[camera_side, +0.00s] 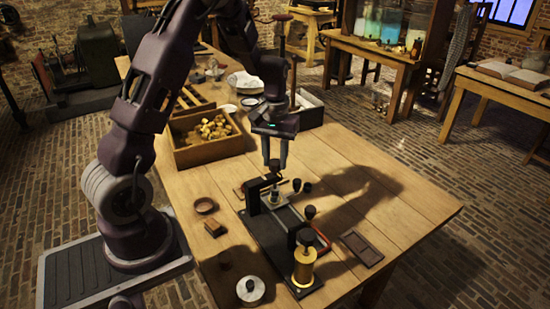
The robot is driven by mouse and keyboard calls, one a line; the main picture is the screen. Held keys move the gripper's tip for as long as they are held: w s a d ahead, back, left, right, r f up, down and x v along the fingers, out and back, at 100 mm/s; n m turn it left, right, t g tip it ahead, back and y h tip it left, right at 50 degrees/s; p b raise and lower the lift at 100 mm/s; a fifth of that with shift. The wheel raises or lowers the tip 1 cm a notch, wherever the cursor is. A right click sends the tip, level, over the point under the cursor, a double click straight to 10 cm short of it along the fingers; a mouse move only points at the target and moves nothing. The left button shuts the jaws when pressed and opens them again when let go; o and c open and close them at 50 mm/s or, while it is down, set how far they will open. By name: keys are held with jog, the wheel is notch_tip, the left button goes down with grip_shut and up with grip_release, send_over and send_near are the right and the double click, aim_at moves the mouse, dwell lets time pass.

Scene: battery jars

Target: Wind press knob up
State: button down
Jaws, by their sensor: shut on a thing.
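The small black press (254,198) stands on the far end of a long black base (270,236) on the wooden table. A small light-coloured piece (278,198) sits under the press arm.
A brass cylinder (303,268) with a black top stands at the base's near end. Small black knobs stand right of the press. A dark flat tray (362,248) lies at right. A wooden box (212,153) of brass pieces stands behind left. The table's right side is clear.

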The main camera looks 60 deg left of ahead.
aim_at(275, 162)
jog(key=shift+n, duration=1.6)
jog(key=c, duration=1)
grip_release()
notch_tip(275, 162, up, 7)
jog(key=shift+r, duration=0.1)
